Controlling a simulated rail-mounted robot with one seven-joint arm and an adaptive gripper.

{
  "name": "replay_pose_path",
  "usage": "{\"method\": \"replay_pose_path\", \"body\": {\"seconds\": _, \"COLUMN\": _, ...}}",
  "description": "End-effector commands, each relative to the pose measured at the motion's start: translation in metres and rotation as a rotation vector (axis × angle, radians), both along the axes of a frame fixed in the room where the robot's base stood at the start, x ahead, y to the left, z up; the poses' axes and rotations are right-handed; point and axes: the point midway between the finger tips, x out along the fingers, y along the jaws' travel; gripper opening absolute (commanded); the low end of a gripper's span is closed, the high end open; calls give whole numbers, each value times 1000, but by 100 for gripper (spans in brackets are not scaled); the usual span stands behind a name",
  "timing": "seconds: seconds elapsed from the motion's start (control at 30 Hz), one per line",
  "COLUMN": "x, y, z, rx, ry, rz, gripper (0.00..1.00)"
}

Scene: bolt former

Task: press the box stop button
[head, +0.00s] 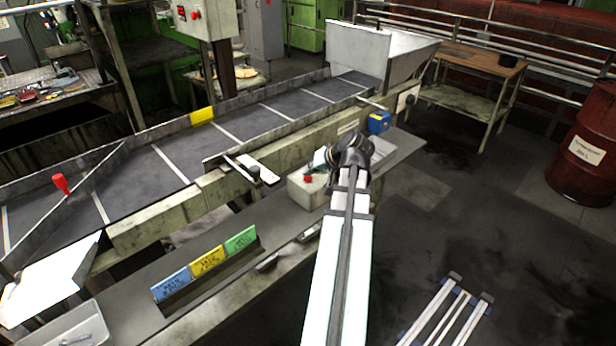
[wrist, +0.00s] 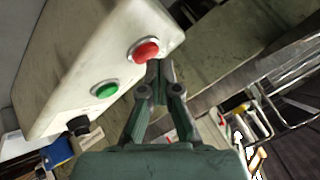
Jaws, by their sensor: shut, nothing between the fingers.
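A cream control box (head: 306,194) sits on the ledge beside the conveyor, in the middle of the head view. Its red button (head: 308,179) shows there as a small dot. In the wrist view the box (wrist: 85,60) fills the upper left, with the red button (wrist: 146,50) nearest my gripper, a green button (wrist: 105,90) and a black knob (wrist: 78,125) in a row. My gripper (wrist: 160,70) is shut and empty, its fingertips just beside the red button's lower right edge in the picture. I cannot tell whether they touch.
The conveyor (head: 240,125) runs behind the box. A blue box (head: 378,122) stands to the right of my wrist. Blue, yellow and green cards (head: 208,262) stand on the front ledge. Another panel with red buttons (head: 205,18) is at the back.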

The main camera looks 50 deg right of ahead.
Motion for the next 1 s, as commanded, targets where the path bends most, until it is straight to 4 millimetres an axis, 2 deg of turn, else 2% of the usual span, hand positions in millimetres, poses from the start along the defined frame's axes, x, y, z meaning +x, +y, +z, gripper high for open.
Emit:
{"method": "replay_pose_path", "body": {"seconds": 0.43, "x": 0, "y": 0, "z": 7, "rx": -1, "ry": -1, "rz": -1, "gripper": 0}}
{"method": "replay_pose_path", "body": {"seconds": 1.0, "x": 0, "y": 0, "z": 57, "rx": -1, "ry": 0, "rz": 1, "gripper": 0}}
